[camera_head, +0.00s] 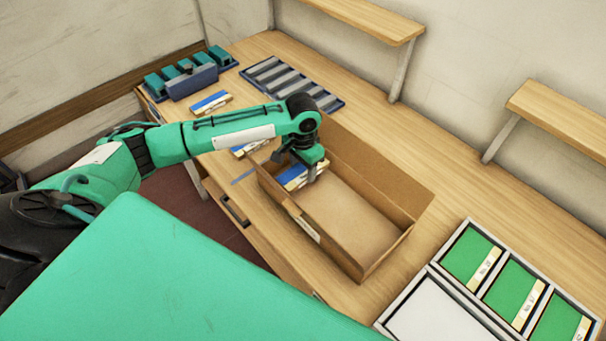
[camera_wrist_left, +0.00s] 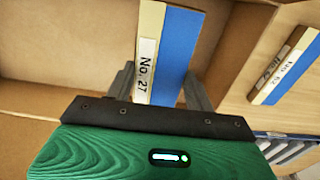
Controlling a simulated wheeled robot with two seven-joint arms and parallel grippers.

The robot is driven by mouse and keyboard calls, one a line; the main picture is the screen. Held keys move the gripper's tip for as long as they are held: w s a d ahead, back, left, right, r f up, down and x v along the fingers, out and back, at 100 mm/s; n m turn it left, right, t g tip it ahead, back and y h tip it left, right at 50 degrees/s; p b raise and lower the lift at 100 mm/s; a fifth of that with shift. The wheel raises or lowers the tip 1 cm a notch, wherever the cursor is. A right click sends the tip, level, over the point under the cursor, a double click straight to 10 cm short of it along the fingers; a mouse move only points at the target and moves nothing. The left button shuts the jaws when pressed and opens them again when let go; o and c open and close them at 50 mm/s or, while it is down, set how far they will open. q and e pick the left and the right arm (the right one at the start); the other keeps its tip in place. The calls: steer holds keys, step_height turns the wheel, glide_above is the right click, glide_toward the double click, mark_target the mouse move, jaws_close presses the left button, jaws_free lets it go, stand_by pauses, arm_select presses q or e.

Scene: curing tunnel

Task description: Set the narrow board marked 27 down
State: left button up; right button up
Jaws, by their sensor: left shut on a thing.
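The narrow board marked 27 (camera_head: 294,178) is blue with a cream edge strip; its label "No. 27" reads clearly in the left wrist view (camera_wrist_left: 178,45). My left gripper (camera_head: 308,170) is shut on it, with one finger on each side in the left wrist view (camera_wrist_left: 160,88). The gripper and board are at the left end of an open cardboard box (camera_head: 345,205). I cannot tell whether the board touches the box floor. My right gripper is not in view.
Another blue and cream board (camera_head: 211,102) lies on the wooden table (camera_head: 410,130), and one more is partly behind my arm. A slotted rack (camera_head: 290,80) and a blue holder (camera_head: 192,82) stand behind. A tray (camera_head: 440,310) with green boards is at right. The box's right part is empty.

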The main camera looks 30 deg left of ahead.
mark_target(303, 170)
arm_select(q)
step_height(303, 170, down, 4)
steer(key=shift+r+p, duration=0.1)
steer(key=shift+p, duration=0.3)
steer(key=shift+f, duration=0.35)
steer(key=o, duration=1)
steer(key=shift+f, duration=0.1)
step_height(303, 170, up, 11)
steer(key=b, duration=0.2)
steer(key=shift+b, duration=0.35)
steer(key=shift+r, duration=0.65)
